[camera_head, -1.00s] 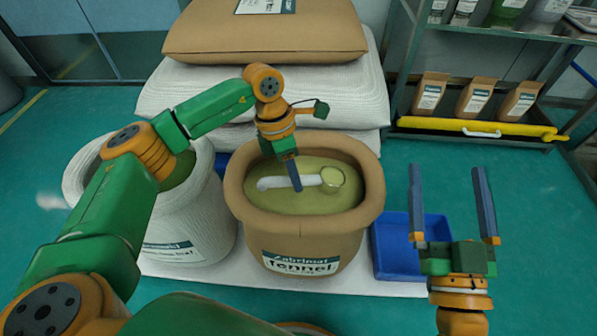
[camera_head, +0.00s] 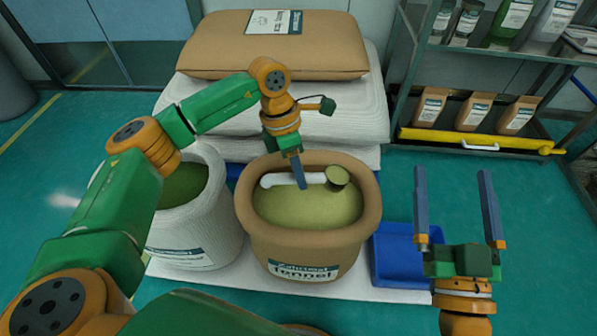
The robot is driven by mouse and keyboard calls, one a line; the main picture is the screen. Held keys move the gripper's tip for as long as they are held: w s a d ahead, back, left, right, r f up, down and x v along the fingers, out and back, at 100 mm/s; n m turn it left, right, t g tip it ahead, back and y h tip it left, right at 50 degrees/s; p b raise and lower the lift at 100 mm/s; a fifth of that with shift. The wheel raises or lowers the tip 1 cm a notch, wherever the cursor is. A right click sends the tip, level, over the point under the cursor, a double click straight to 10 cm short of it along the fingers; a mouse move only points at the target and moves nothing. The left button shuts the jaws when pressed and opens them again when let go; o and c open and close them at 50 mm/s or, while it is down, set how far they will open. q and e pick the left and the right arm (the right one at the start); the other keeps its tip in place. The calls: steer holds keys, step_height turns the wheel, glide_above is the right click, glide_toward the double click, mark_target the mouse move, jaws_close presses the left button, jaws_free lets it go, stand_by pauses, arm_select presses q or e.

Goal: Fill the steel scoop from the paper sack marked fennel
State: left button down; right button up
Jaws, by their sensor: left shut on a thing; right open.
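The brown paper sack (camera_head: 310,267) marked fennel stands open in the middle, with greenish-yellow contents (camera_head: 300,207) inside. My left gripper (camera_head: 299,180) reaches over the sack from above and is shut on the white handle of the scoop (camera_head: 280,180). The scoop's round cup (camera_head: 338,178) is at the handle's right end and appears filled with green material. The scoop is over the back part of the sack's mouth; its exact height above the contents is hard to tell. My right gripper (camera_head: 457,215) is open and empty at the right, apart from the sack.
A white woven sack (camera_head: 195,235) with dark green contents stands at the left. A blue bin (camera_head: 400,262) is to the right of the fennel sack. Closed stacked sacks (camera_head: 275,55) rise behind. A shelf rack (camera_head: 480,55) with small bags is at the back right.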

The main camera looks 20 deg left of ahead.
step_height(320, 180, up, 9)
steer(key=p, duration=0.7)
steer(key=shift+f+p, duration=0.2)
steer(key=shift+p, duration=0.2)
